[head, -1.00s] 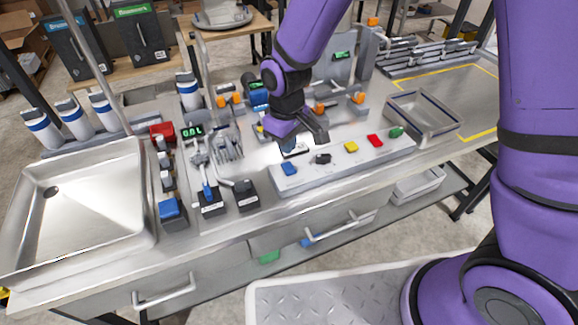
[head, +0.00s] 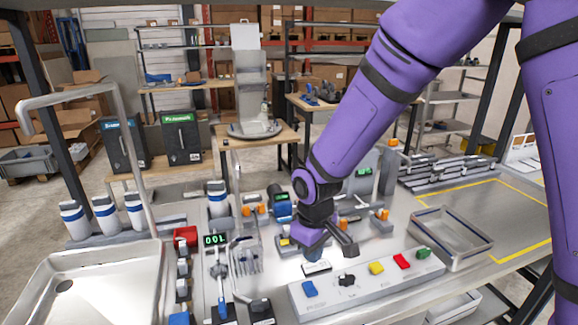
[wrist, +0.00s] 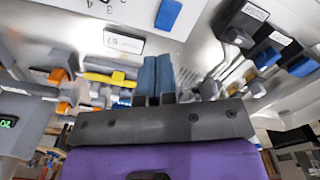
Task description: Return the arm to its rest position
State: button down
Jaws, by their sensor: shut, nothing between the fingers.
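My purple arm reaches down from the upper right over the bench in the head view. My gripper (head: 313,251) is low over the bench, just behind the grey button panel (head: 335,300). In the wrist view the two blue-grey fingers (wrist: 157,68) lie side by side, shut and empty. A white label plate (wrist: 123,42) is beyond the fingertips in that view. I cannot tell the exact gap between the fingertips and the bench surface. The arm is bent and extended over the bench.
The panel carries a blue button (head: 310,289), a black knob (head: 346,280), and yellow, red and green buttons. A sink (head: 95,290) and upright tap are at left. A metal tray (head: 450,240) is at right. Dispensers with orange parts stand close around my gripper.

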jog(key=s+d+r+m+t, duration=0.1)
jog(key=s+d+r+m, duration=0.1)
jog(key=d+r, duration=0.6)
jog(key=s+d+r+m+t, duration=0.2)
jog(key=d+r, duration=0.4)
jog(key=r, duration=0.4)
jog(key=s+d+r+m+t, duration=0.1)
jog(key=s+d+r+m, duration=0.1)
jog(key=s+d, duration=0.3)
jog(key=s+d+r+m+t, duration=0.1)
jog(key=s+d+r+m, duration=0.2)
jog(key=s, duration=0.6)
notch_tip(320, 180, up, 3)
jog(key=shift+s+d+f, duration=0.2)
jog(key=shift+s+d, duration=0.15)
jog(key=shift+d, duration=0.65)
